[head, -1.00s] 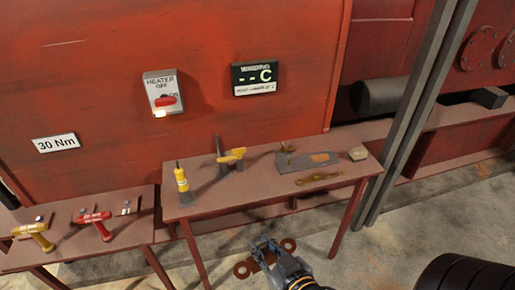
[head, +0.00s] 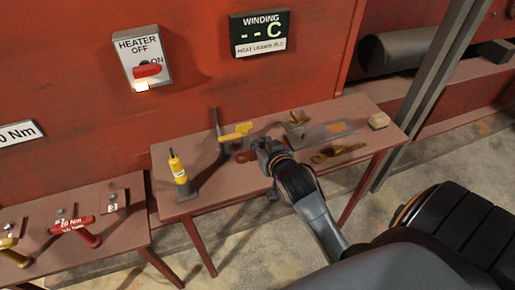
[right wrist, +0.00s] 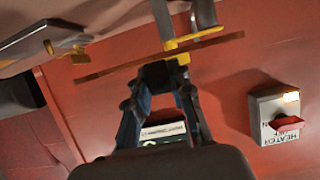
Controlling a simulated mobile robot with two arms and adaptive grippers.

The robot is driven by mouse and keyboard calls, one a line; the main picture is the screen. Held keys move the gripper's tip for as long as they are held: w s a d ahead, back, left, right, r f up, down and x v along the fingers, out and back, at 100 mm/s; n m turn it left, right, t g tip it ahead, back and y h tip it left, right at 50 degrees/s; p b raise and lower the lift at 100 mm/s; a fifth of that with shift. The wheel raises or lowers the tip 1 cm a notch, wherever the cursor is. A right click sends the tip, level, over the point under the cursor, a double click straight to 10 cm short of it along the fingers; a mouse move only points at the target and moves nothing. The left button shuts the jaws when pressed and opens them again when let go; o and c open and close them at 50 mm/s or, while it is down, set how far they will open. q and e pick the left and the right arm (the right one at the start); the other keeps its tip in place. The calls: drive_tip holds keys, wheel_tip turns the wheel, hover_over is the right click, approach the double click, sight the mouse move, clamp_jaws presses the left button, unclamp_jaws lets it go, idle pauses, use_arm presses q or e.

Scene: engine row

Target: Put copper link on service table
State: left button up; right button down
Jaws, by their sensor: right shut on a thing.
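My right gripper (head: 264,150) is over the middle of the brown service table (head: 222,190). It is shut on the copper link (head: 245,156), a flat reddish-brown piece that shows just left of the fingers. In the right wrist view, the link (right wrist: 110,70) shows edge-on as a long thin strip across the fingertips (right wrist: 160,72). The gripper hides part of the link in the head view. I cannot tell whether the link touches the table top. My left gripper is not in view.
On the table stand a yellow bottle-like tool (head: 179,172) and a yellow-handled tool (head: 237,131) behind the link. A grey plate (head: 325,133), a brass piece (head: 338,152) and a tan block (head: 379,120) lie to the right.

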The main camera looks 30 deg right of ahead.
drive_tip(key=w+f, duration=0.2)
drive_tip(key=f, duration=0.1)
drive_tip(key=w+d+f, duration=0.1)
drive_tip(key=w+f, duration=0.1)
drive_tip(key=shift+f, duration=0.2)
wheel_tip(320, 180, down, 3)
drive_tip(key=shift+w+f, duration=0.1)
drive_tip(key=shift+w, duration=0.05)
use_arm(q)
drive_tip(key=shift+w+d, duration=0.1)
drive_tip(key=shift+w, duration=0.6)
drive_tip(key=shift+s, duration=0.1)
use_arm(e)
drive_tip(key=shift+f, duration=0.15)
drive_tip(key=c, duration=1.2)
unclamp_jaws()
